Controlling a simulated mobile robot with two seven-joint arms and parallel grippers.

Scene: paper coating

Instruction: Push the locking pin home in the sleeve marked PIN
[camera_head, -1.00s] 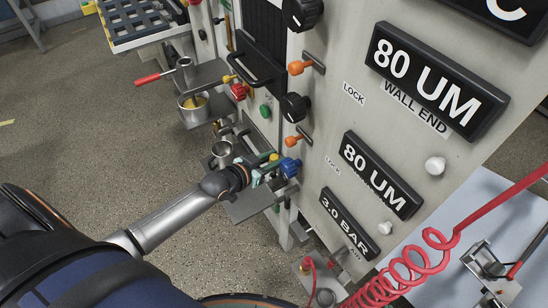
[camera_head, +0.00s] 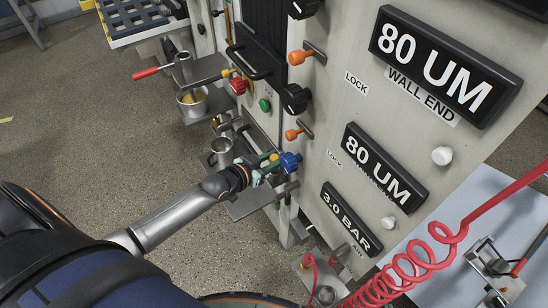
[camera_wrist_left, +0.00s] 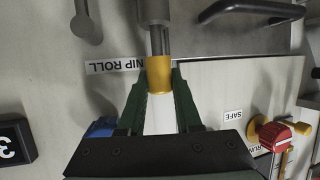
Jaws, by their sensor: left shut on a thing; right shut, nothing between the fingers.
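In the left wrist view my left gripper (camera_wrist_left: 160,85) has its green fingers shut on the yellow, brass-coloured head (camera_wrist_left: 160,76) of the locking pin. The pin's thin grey shaft (camera_wrist_left: 160,42) runs from the head to a wider grey cylinder (camera_wrist_left: 154,10), apparently the sleeve, at the top edge. A stretch of shaft shows between head and cylinder. No PIN marking is readable. In the head view my left gripper (camera_head: 264,173) is at the machine's side, left of a blue knob (camera_head: 290,161); its fingers partly hide the pin. My right gripper is not in view.
A NIP ROLL label (camera_wrist_left: 115,66) is behind the pin. A red knob (camera_wrist_left: 277,132) is at right in the wrist view. Steel cups (camera_head: 222,150) and small shelves stick out near my left arm. A coiled red hose (camera_head: 415,262) hangs at lower right. Open floor lies left.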

